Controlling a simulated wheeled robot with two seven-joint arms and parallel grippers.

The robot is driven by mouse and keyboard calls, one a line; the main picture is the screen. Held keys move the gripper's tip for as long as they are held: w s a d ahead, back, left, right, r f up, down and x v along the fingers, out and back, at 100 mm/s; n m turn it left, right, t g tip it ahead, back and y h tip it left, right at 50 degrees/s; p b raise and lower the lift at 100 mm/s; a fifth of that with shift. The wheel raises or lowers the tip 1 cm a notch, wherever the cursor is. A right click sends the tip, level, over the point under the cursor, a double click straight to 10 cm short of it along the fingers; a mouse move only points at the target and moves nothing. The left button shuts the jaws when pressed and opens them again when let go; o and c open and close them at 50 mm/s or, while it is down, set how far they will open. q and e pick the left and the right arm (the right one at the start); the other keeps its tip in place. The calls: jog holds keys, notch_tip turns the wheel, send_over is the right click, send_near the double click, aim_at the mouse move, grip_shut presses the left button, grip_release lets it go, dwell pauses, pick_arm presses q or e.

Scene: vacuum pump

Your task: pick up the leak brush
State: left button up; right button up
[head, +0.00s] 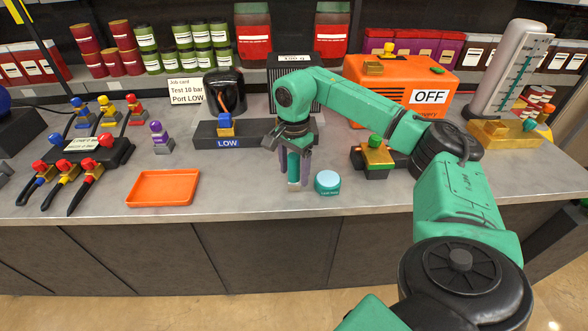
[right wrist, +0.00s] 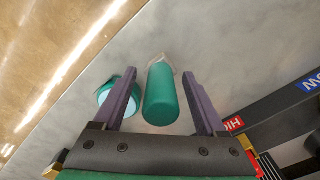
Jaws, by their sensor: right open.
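The leak brush, with a teal handle (right wrist: 162,95) and pale bristles at its far end, shows in the right wrist view between the fingers of my right gripper (right wrist: 160,76). The fingers are apart, one on each side of the handle, with a visible gap on both sides. In the head view my right gripper (head: 294,182) points down over the counter, and the teal handle (head: 293,168) shows between its purple fingers. Whether the brush stands or leans is hard to tell. My left gripper is not in view.
A round teal tub (head: 328,183) stands close beside the right gripper, also in the right wrist view (right wrist: 116,100). A black block marked LOW (head: 205,142) is behind it. An orange tray (head: 162,188) lies left. The counter's front edge is near.

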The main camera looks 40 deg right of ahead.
jog(key=shift+f, duration=0.15)
jog(key=c, duration=1.1)
jog(key=shift+c, duration=0.2)
notch_tip(320, 180, up, 11)
jog(key=shift+w+f+p, duration=0.1)
jog(key=shift+w+p, duration=0.05)
jog(key=shift+p, duration=0.25)
notch_tip(320, 180, up, 9)
jog(key=p, duration=0.6)
